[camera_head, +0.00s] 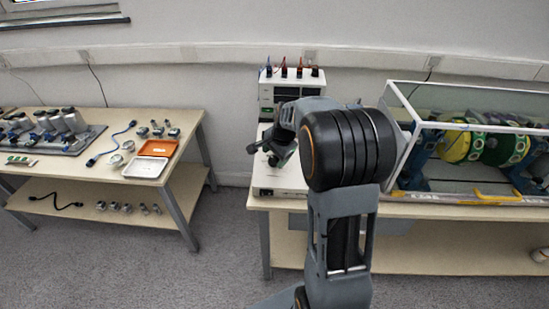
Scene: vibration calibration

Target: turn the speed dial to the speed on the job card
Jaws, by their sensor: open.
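My arm reaches over the right bench, and my gripper (270,152) hangs at its far end above a low white unit (277,182). The gripper is small and partly merged with the arm in this view; its jaws look apart, with nothing seen between them. The speed dial cannot be made out; my arm and gripper cover part of the white unit. No job card can be told apart here.
A white instrument box (291,83) with several coloured plugs stands at the bench's back. A glass-walled rig (408,142) with green and yellow discs (455,145) stands right of my arm. A left bench (192,130) holds an orange tray (157,147), cables and small parts.

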